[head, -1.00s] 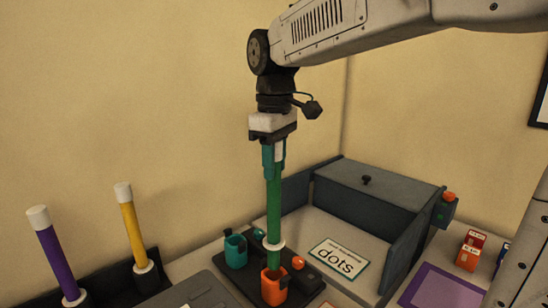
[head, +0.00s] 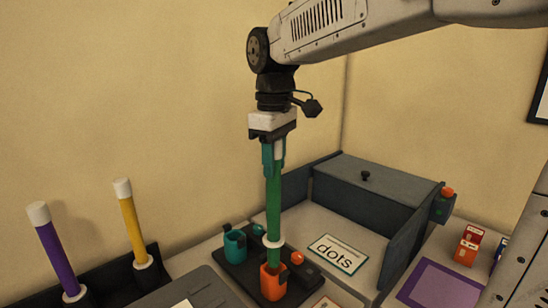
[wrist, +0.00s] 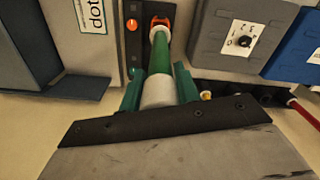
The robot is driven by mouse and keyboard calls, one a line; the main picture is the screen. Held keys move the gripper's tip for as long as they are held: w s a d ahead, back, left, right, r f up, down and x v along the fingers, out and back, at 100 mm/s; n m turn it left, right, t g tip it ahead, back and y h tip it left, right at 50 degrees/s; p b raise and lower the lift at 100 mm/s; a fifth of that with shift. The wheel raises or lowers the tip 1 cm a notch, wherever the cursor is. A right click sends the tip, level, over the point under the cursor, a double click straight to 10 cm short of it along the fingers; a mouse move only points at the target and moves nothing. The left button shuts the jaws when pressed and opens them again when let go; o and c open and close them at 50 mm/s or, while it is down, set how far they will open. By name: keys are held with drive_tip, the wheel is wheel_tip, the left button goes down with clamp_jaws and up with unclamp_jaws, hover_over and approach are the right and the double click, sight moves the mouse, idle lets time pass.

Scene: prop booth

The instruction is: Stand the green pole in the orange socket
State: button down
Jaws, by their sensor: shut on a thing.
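The green pole (head: 273,205) is upright in the head view, with a white ring near its lower part. Its lower end meets the orange socket (head: 273,284) and appears to be inside it; how deep it sits I cannot tell. My gripper (head: 273,158) is shut on the pole's top end, above the socket. In the wrist view the green pole (wrist: 168,62) runs from between the fingers of my gripper (wrist: 160,95) toward the orange socket (wrist: 160,21).
A teal socket (head: 235,246) stands left of the orange one on the same dark base. A purple pole (head: 55,252) and a yellow pole (head: 133,228) stand in a rack at left.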

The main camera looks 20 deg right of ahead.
sight(274, 193)
drive_tip(key=shift+f, duration=3.85)
drive_tip(key=c, duration=0.9)
unclamp_jaws()
drive_tip(key=shift+c, duration=0.2)
wheel_tip(274, 193, up, 8)
drive_tip(key=shift+f, duration=0.1)
